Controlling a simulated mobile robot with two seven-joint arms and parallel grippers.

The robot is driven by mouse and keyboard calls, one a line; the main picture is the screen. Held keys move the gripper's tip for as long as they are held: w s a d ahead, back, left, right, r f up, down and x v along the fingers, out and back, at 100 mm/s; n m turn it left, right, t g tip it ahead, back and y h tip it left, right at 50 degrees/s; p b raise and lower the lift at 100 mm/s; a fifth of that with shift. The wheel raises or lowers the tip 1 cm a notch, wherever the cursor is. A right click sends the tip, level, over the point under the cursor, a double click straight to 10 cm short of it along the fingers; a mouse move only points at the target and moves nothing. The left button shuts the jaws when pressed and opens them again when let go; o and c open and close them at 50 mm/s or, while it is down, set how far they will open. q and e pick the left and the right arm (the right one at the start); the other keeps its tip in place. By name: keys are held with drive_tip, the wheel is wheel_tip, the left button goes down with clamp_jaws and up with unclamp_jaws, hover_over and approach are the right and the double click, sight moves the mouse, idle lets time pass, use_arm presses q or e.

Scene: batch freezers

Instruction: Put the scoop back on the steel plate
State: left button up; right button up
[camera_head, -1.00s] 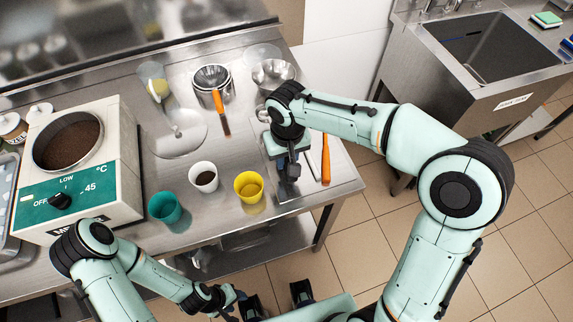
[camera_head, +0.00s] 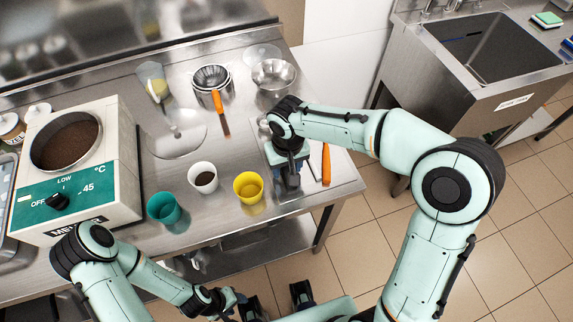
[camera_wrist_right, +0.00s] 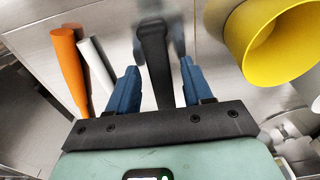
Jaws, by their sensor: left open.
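A black handle (camera_wrist_right: 154,55), likely the scoop's, stands between the two fingers of my right gripper (camera_wrist_right: 158,88) in the wrist view. Gaps show on both sides of it, so the fingers are open around it and not closed on it. The scoop's bowl is hidden. In the head view my right gripper (camera_head: 288,184) points down over the flat steel plate (camera_head: 341,183) at the right end of the table. My left gripper (camera_head: 277,300) is open and empty at the bottom, in front of the table.
An orange handle (camera_head: 326,163) and a white handle (camera_wrist_right: 95,72) lie beside my right gripper. A yellow cup (camera_head: 248,187) stands close on its other side, with white (camera_head: 203,177) and teal (camera_head: 163,208) cups further left. Steel bowls (camera_head: 273,73) stand behind.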

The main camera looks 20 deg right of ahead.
drive_tip(key=shift+r, duration=0.5)
use_arm(q)
drive_tip(key=shift+w+r+p, duration=0.3)
drive_tip(key=shift+r+p, duration=0.15)
drive_tip(key=shift+r, duration=0.1)
drive_tip(key=shift+w+r+p, duration=0.25)
drive_tip(key=shift+r+p, duration=0.2)
drive_tip(key=shift+r, duration=0.05)
use_arm(e)
wheel_tip(320, 180, up, 11)
drive_tip(key=shift+s+r, duration=0.2)
drive_tip(key=shift+s, duration=0.15)
